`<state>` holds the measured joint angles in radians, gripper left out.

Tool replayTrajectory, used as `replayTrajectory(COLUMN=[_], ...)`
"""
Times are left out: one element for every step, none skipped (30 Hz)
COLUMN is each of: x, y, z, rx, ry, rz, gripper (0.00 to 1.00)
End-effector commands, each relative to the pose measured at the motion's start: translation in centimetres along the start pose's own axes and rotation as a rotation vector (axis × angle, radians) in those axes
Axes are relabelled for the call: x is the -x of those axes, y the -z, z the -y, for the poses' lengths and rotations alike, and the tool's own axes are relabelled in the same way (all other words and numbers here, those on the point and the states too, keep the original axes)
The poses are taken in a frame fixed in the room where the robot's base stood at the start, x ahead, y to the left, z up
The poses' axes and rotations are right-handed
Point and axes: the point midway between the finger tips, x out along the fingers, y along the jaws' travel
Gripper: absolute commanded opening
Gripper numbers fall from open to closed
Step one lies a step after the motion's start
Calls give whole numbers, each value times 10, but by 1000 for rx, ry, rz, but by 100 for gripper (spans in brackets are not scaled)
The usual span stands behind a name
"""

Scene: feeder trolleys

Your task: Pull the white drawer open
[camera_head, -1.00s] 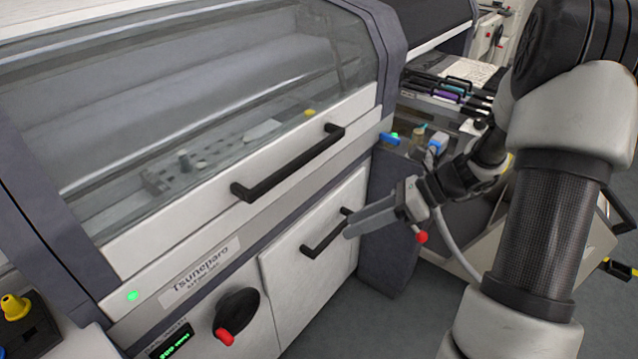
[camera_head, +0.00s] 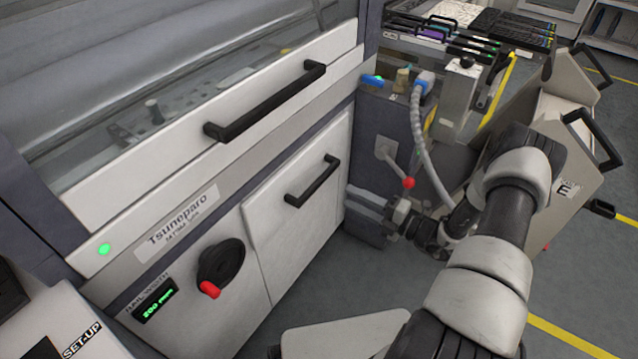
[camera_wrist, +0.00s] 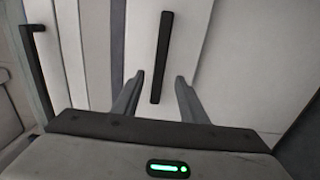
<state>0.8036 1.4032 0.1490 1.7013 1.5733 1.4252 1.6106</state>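The white drawer (camera_head: 298,222) is the pale front panel low on the machine, and it looks closed. Its black bar handle (camera_head: 313,182) is mounted at a slant near the top. My gripper (camera_head: 358,200) is to the right of the handle, by the machine's dark side, apart from the handle. In the wrist view the drawer front (camera_wrist: 190,40) fills the middle, with the black handle (camera_wrist: 161,58) ahead. The two fingers of my gripper (camera_wrist: 158,92) are spread, one on each side of the handle's lower end in the picture, with nothing held between them.
Above the drawer is a glazed cover with a longer black handle (camera_head: 265,103). A dark knob with a red grip (camera_head: 221,262) sits left of the drawer. A grey hose (camera_head: 424,135) hangs at the right, near a feeder trolley (camera_head: 560,110). Grey floor lies in front.

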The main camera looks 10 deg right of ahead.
Motion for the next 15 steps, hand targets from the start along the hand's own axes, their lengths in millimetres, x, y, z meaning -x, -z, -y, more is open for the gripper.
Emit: replayTrajectory(x=[-13, -20, -28, -35, -42, -51, -58, -64, -72, -78, -83, -91, -95, -100, -105], y=[1, 1, 1, 1, 2, 1, 2, 2, 2, 2, 1, 2, 2, 1, 2], z=[1, 1, 2, 1, 1, 1, 2, 2, 2, 2, 2, 2, 1, 2, 2], rx=[1, 2, 2, 2, 2, 3, 3, 3, 3, 4, 4, 4, 3, 3, 3], ry=[-1, 0, 1, 0, 0, 0, 0, 1, 1, 1, 0, 0, 1, 1, 1], rz=[-4, -5, -5, -5, -6, -5, -6, -5, -6, -6, -4, -6, -5, -4, -5], gripper=[39, 39, 39, 39, 39, 39, 39, 39, 39, 39, 39, 39, 39, 39, 39])
